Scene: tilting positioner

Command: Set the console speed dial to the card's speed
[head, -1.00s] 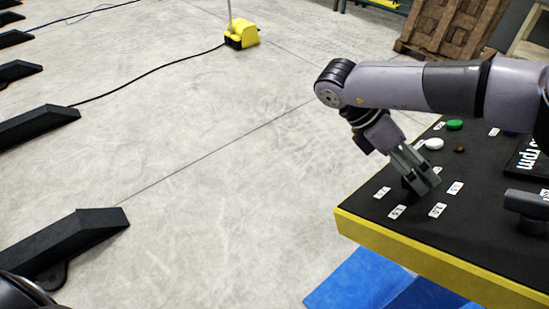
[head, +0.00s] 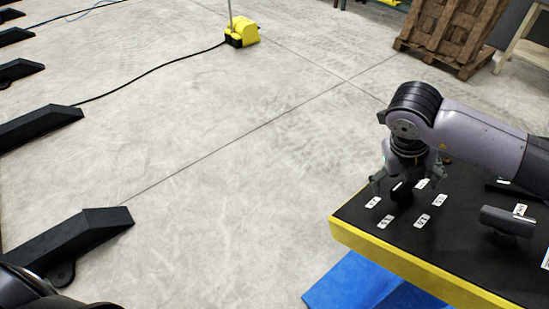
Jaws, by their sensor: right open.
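The black speed dial (head: 402,197) sits on the dark console top (head: 460,240), ringed by several small white number labels, such as one at its front (head: 421,221). The label numbers are too small to read surely. My right gripper (head: 404,186) points down over the dial with its fingers spread, one on each side of it. Whether the fingers touch the dial cannot be told. A white mark shows at the dial's top. The card's speed is not readable here; my right arm covers that part of the console. My left gripper is not in view.
A black handle (head: 508,221) with a white label stands right of the dial. The console has a yellow front edge (head: 420,268) and a blue part below (head: 350,283). A yellow floor unit (head: 241,33) and wooden pallet (head: 450,32) stand farther off.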

